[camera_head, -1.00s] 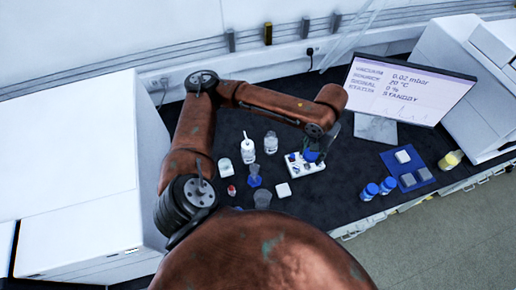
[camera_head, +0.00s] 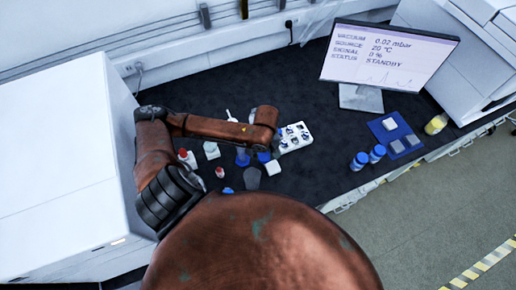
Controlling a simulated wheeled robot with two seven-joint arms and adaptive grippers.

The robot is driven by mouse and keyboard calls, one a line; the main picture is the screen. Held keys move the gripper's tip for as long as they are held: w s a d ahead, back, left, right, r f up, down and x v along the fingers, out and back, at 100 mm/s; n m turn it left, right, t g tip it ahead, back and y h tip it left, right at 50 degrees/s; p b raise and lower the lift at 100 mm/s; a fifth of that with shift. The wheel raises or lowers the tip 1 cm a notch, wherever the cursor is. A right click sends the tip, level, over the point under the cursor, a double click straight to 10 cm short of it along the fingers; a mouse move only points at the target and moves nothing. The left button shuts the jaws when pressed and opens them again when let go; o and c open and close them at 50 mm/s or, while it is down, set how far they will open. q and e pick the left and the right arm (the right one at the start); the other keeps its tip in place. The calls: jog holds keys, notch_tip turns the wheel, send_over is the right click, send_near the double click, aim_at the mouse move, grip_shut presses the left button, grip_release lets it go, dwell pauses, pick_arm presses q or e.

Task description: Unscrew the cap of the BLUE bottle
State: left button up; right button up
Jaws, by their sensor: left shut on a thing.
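My left gripper (camera_head: 270,149) is over the bench near the white rack, mostly hidden under its own wrist. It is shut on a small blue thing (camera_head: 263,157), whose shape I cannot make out. Another blue item (camera_head: 243,157) stands just left of it, partly behind the arm. Two bottles with blue tops, a nearer one (camera_head: 360,162) and a farther one (camera_head: 377,153), stand on the right near the bench's front edge. I cannot tell which thing is the blue bottle. My right gripper is not in view.
The white rack (camera_head: 305,138) holds several small items. A grey beaker (camera_head: 251,178), a white square block (camera_head: 273,168) and red-topped containers (camera_head: 219,172) stand near the gripper. The monitor (camera_head: 388,58) and a blue mat (camera_head: 384,133) are right. Dark bench between is clear.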

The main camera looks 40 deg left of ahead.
pick_arm(q)
jog(key=w+a+f, duration=0.1)
jog(key=f, duration=0.1)
jog(key=w+a+f, duration=0.2)
jog(key=w+a+f+b, duration=0.1)
jog(key=a+f, duration=0.1)
jog(key=shift+w+a+f, duration=0.2)
jog(key=shift+f, duration=0.1)
jog(key=f, duration=0.3)
jog(key=shift+w+a+f+b, duration=0.2)
jog(key=shift+f+b, duration=0.15)
jog(key=shift+r, duration=0.1)
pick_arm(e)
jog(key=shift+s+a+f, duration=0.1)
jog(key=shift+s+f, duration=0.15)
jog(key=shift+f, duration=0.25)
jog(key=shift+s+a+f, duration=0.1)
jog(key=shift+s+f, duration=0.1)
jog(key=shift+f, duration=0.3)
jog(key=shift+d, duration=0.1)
pick_arm(q)
jog(key=o, duration=1.3)
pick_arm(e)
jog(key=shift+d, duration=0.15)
